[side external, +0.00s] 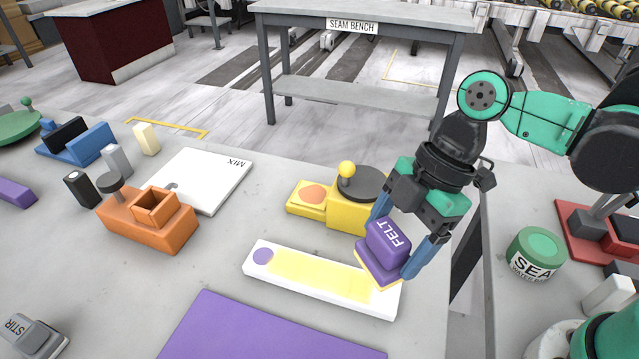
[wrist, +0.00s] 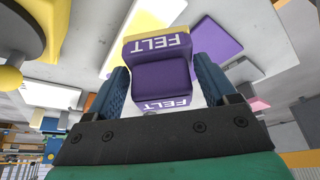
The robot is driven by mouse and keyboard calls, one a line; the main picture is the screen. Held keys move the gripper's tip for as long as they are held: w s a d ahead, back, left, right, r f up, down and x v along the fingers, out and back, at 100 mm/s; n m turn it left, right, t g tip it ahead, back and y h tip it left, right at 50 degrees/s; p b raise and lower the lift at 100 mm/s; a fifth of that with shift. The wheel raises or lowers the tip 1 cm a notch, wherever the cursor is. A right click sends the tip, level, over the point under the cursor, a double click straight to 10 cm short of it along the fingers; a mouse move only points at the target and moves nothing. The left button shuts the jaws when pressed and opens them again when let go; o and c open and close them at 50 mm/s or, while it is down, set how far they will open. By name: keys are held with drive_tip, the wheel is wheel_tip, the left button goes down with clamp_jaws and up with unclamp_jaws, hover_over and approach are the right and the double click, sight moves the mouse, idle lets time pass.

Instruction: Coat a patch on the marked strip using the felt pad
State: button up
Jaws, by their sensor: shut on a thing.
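The felt pad (side external: 388,240) is a purple block lettered FELT with a yellow underside edge. My gripper (side external: 392,246) is shut on it, one blue finger on each side; the wrist view also shows the pad (wrist: 160,82) between the fingers (wrist: 162,88). The marked strip (side external: 345,301) is a long white bar with a purple dot at its left end and a pale yellow band along most of its top. The pad is at the strip's right end and hides part of it. I cannot tell whether pad and strip touch.
A yellow fixture (side external: 352,213) with a ball knob stands just behind the strip. A purple mat (side external: 265,335) lies in front. An orange block holder (side external: 150,222) and a white MIX board (side external: 212,178) are to the left. The slab's right edge is close to my gripper.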

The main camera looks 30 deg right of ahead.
drive_tip(key=shift+r, duration=1.05)
